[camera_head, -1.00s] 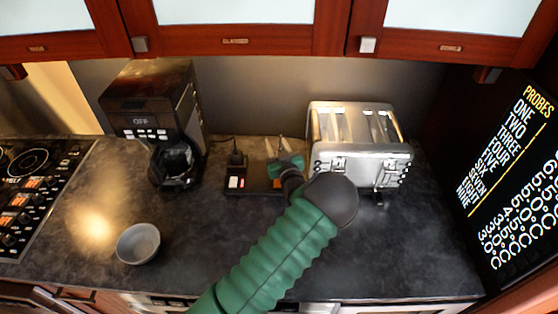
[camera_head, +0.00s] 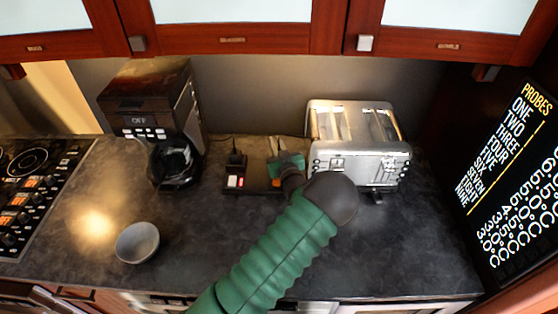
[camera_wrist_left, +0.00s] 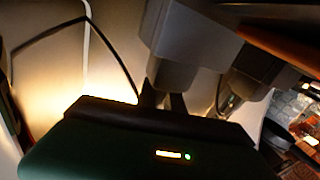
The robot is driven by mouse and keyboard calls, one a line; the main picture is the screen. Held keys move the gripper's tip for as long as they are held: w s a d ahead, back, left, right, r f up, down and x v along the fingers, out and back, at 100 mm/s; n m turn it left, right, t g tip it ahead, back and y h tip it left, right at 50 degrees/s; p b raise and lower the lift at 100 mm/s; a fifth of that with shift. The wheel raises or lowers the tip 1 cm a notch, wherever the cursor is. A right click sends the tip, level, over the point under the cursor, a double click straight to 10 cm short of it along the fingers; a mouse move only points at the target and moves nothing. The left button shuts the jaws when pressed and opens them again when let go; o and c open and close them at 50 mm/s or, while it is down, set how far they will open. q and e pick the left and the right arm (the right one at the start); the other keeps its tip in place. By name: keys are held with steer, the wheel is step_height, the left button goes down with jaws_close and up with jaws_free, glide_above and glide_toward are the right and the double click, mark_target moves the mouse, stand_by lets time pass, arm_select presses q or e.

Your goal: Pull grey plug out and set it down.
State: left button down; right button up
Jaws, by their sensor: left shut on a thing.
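My left arm comes up from the bottom in the head view. Its green gripper (camera_head: 277,152) points away at the right end of the black power strip (camera_head: 263,172), beside the toaster. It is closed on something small. The grey plug cannot be made out clearly in the head view, where the gripper covers that spot. A black plug (camera_head: 236,160) stands in the left part of the strip. My right gripper is not in view.
A silver toaster (camera_head: 356,160) stands close to the right of the gripper. A coffee maker (camera_head: 155,105) stands left of the strip. A grey bowl (camera_head: 137,242) sits at the front left. The dark counter (camera_head: 400,245) is clear at the front right.

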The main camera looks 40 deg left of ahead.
arm_select(q)
steer(key=shift+r, duration=0.1)
stand_by(0.8)
steer(key=shift+r, duration=0.25)
step_height(320, 180, up, 2)
steer(key=shift+r+b, duration=0.15)
steer(key=shift+b, duration=0.2)
steer(key=shift+s+d+r, duration=0.25)
steer(key=shift+s+d, duration=0.05)
steer(key=shift+d, duration=0.25)
steer(key=s+a+r+b+v, duration=0.1)
steer(key=v, duration=1.3)
steer(key=shift+s+d+r, duration=0.25)
steer(key=shift+s+d, duration=0.15)
steer(key=shift+f, duration=0.1)
